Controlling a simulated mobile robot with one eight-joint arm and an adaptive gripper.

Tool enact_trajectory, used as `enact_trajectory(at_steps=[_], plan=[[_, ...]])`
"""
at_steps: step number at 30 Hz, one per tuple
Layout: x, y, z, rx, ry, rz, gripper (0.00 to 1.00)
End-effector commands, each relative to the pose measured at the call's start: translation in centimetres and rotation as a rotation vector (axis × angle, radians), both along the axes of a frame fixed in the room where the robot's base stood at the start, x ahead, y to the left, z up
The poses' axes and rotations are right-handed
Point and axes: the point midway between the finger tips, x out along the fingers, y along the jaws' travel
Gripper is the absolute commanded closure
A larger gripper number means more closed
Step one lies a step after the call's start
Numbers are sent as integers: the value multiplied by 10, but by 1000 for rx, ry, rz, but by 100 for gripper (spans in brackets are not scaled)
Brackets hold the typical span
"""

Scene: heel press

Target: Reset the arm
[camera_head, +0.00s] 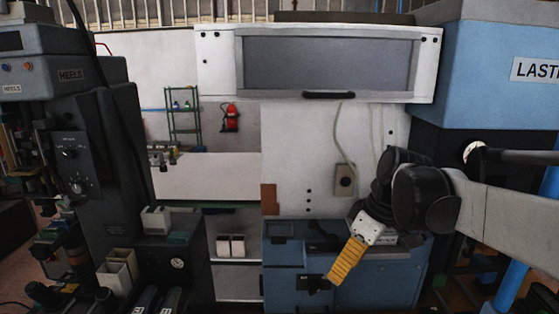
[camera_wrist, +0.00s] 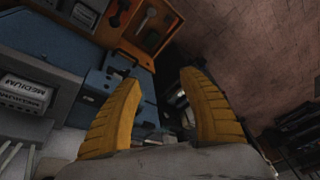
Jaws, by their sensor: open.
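My arm reaches in from the right in the head view. My gripper (camera_head: 346,262) hangs at its end, tilted down and to the left, in front of the blue cabinet (camera_head: 285,258). In the wrist view the two ribbed yellow fingers of my gripper (camera_wrist: 158,110) stand well apart. Nothing is held between them. A blue machine surface with a dark latch shows behind and between the fingers in that view.
A black heel machine (camera_head: 108,185) stands at the left with white bins (camera_head: 118,270) at its base. A blue machine (camera_head: 490,75) is at the upper right. In the wrist view, boxes marked MEDIUM (camera_wrist: 25,92) lie left and an orange-lined case (camera_wrist: 140,25) lies above.

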Motion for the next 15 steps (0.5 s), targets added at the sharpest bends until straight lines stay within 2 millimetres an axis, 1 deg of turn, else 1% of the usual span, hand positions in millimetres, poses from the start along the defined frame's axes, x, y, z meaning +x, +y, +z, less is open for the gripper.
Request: enact_trajectory(at_steps=[1,2,5,6,8,9,12,15], plan=[[-12,-2,-15,-11,-12,-51,50],[-20,-4,-22,-19,-21,-91,50],[-49,-12,-49,-38,-66,-248,50],[-62,-15,-63,-44,-89,-321,50],[-81,-21,-85,-44,-128,-428,50],[-93,-25,-99,-41,-154,-498,50],[-118,-35,-134,-21,-220,-651,50],[-136,-42,-161,9,-275,-767,50]])
